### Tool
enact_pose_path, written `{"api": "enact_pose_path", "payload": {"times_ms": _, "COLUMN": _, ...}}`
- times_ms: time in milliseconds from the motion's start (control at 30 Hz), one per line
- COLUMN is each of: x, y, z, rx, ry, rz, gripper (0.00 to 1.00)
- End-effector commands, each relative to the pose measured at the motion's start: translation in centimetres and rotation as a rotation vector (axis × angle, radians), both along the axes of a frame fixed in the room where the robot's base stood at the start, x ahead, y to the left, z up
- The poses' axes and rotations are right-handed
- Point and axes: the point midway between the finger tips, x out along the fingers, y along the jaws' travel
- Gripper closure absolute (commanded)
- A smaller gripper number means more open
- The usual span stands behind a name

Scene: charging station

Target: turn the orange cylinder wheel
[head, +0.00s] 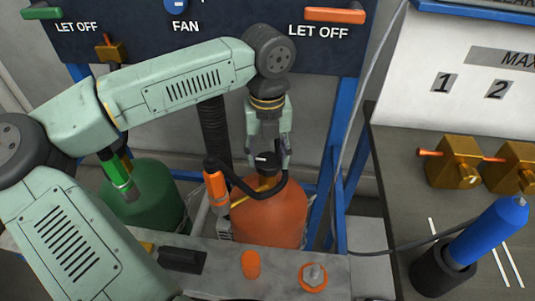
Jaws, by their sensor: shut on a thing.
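The orange cylinder (278,218) stands upright behind the grey ledge, below the panel. Its black wheel (265,161) sits at the top of the cylinder, with white marking on it. My gripper (268,157) reaches down from above, with one finger on each side of the wheel, and is shut on it. The wheel's far side and the exact finger contacts are hard to see. A black hose curls around the cylinder's neck.
An orange-handled nozzle (217,188) stands left of the cylinder, close to my gripper. A green cylinder (150,195) is partly behind my arm. A blue frame post (322,200) is at right. A bench (390,200) holds brass valves (453,163) and a blue cylinder (488,230).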

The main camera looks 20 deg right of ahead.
Motion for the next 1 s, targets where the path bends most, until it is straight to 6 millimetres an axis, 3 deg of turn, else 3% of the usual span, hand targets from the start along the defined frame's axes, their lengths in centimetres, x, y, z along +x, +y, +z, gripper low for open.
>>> {"api": "enact_pose_path", "payload": {"times_ms": 367, "x": 0.01, "y": -0.13, "z": -0.42, "rx": 0.001, "ry": -0.001, "rz": -0.195, "gripper": 0.8}}
{"api": "enact_pose_path", "payload": {"times_ms": 1000, "x": -0.27, "y": -0.43, "z": -0.27, "rx": 0.0, "ry": 0.0, "rz": -0.799, "gripper": 0.8}}
